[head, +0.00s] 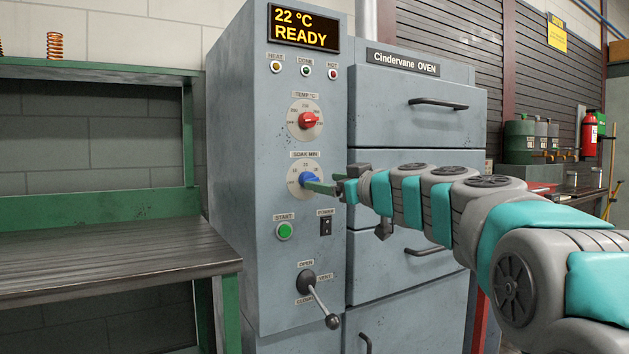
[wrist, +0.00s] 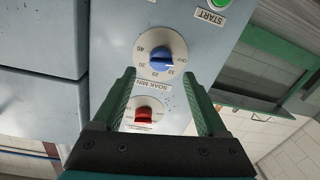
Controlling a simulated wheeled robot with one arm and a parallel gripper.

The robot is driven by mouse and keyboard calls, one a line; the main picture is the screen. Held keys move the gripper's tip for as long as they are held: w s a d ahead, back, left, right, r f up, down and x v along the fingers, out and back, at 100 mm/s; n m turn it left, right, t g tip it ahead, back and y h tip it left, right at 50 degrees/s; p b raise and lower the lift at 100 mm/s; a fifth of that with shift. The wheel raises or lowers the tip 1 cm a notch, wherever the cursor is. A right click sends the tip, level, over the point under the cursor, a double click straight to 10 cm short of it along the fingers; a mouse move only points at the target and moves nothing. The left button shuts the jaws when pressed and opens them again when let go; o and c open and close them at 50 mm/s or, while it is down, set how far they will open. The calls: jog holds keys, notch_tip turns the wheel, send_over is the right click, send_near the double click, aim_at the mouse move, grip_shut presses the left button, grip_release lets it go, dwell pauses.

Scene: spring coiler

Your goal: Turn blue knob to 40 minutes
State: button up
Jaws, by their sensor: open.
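The blue knob (head: 308,180) sits on a pale round dial under a "SOAK MIN" label on the oven's grey control panel. It also shows in the wrist view (wrist: 160,58), upside down, with the dial's 40 at the left. I cannot tell for sure which number the knob points at. My gripper (head: 322,187) is at the right of the knob in the head view, its green fingers partly covering the dial. In the wrist view my gripper (wrist: 160,75) is open, with the fingers apart to either side of the dial and nothing between them held.
A red temperature knob (head: 308,120) is above the blue one. A green start button (head: 285,231), a power switch (head: 326,226) and a lever (head: 318,300) are below. The display (head: 304,29) reads 22 °C READY. A green-framed bench (head: 100,260) stands at the left.

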aim_at(313, 179)
jog(key=shift+p+x, duration=0.6)
jog(key=shift+x, duration=1.95)
grip_shut()
